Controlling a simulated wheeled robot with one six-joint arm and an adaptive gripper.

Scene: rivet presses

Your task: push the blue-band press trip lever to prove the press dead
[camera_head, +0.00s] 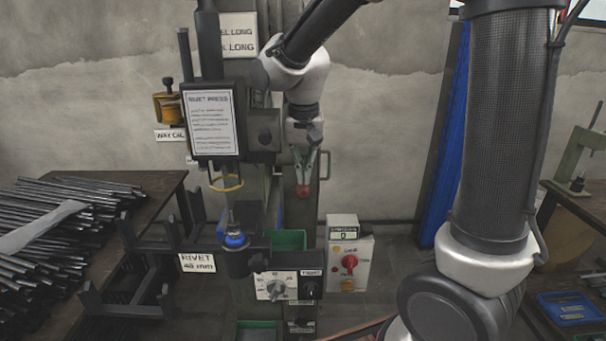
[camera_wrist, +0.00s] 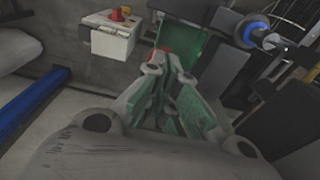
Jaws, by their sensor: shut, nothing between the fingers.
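The rivet press (camera_head: 212,80) stands dark and upright left of centre in the head view, with a blue band (camera_head: 235,240) around its lower tooling. The blue band also shows at the upper right of the wrist view (camera_wrist: 254,32). A red knob (camera_head: 303,191), which looks like the end of the trip lever, sits right of the press column. My gripper (camera_head: 303,180) is shut and empty, pointing down with its tips at or just above the knob. In the wrist view my gripper (camera_wrist: 163,66) partly hides the red knob; I cannot tell whether they touch.
A white control box (camera_head: 346,252) with a red switch and a display stands low right of the press. A green bin (camera_head: 288,239) sits behind the selector panel (camera_head: 276,286). Rods (camera_head: 50,215) cover the left bench. A blue post (camera_head: 450,140) leans on the wall.

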